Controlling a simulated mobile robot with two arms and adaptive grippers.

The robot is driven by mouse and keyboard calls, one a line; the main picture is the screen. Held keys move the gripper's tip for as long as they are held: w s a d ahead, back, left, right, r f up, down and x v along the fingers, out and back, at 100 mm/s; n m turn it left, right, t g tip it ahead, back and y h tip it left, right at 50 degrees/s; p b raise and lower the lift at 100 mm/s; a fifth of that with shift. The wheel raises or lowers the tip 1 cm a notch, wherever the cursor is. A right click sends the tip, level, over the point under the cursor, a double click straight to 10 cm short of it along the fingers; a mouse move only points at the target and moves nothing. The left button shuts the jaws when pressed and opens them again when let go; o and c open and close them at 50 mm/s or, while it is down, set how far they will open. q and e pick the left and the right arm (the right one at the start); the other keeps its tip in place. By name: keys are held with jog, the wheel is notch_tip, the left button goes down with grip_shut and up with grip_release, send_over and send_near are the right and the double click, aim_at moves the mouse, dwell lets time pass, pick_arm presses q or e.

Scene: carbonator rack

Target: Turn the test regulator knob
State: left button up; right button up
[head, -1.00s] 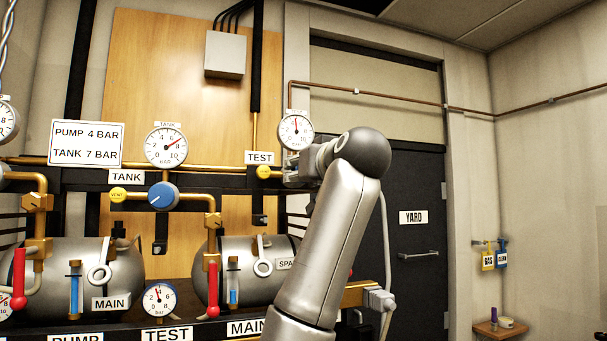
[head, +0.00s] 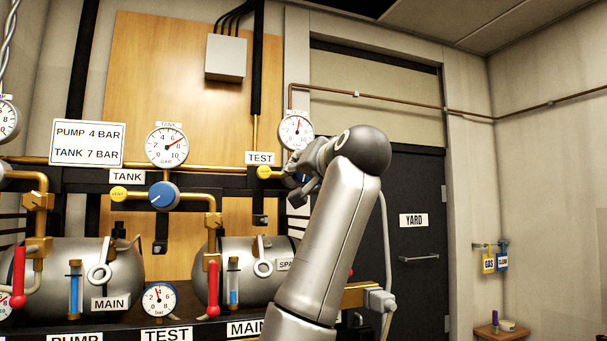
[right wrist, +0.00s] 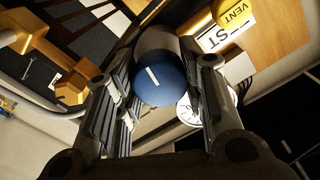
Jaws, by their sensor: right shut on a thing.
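The blue test regulator knob (right wrist: 165,85), with a white pointer mark, sits between the two fingers of my right gripper (right wrist: 164,72) in the right wrist view. The fingers are shut on its sides. In the head view my right gripper (head: 302,180) is at the TEST regulator, just below the test gauge (head: 296,131), and hides most of the knob. The gauge needle points nearly straight up, leaning slightly right. The TEST label (head: 259,158) and a yellow vent button (head: 264,172) are just left of the gripper. My left gripper is not in view.
The similar blue TANK knob (head: 163,196) is further left, under the tank gauge (head: 167,147). A sign (head: 87,143) reads pump 4 bar, tank 7 bar. Silver tanks (head: 250,265) lie below. The dark YARD door (head: 418,270) is at right.

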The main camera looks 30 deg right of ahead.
jog(key=shift+s+r, duration=0.1)
jog(key=o, duration=1)
jog(key=v, duration=1.2)
jog(key=shift+d, duration=0.1)
